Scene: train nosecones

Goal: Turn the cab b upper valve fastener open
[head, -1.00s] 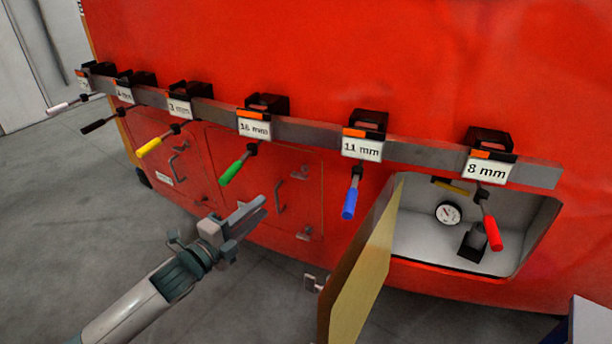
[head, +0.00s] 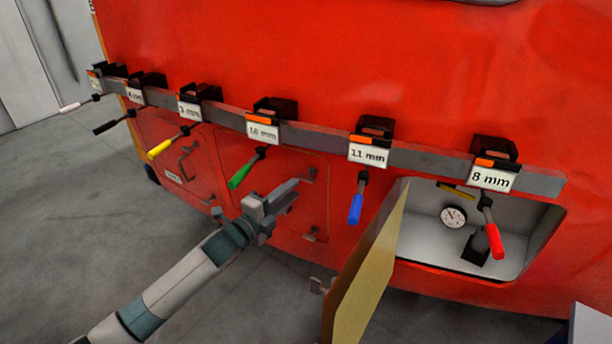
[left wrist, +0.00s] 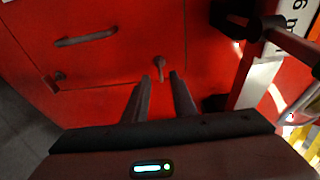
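The cab b upper valve fastener appears to be the small metal latch (head: 309,175) at the upper right of the right-hand red panel (head: 312,205); I see no label confirming this. In the left wrist view this latch (left wrist: 158,64) lies just beyond and between my fingertips, apparently not touched. My left gripper (head: 282,196) is in front of that panel, below and left of the latch. Its two fingers (left wrist: 162,78) are apart with nothing between them. It hides the panel's handle in the head view. A lower latch (head: 311,236) is on the same panel. My right gripper is not in view.
A grey rail (head: 325,141) with several labelled holders and coloured-handled tools crosses above the panel. The green-handled tool (head: 243,172) hangs close to my left gripper. An open yellowish door (head: 365,280) stands right, beside an open compartment (head: 425,235) with a gauge (head: 453,216).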

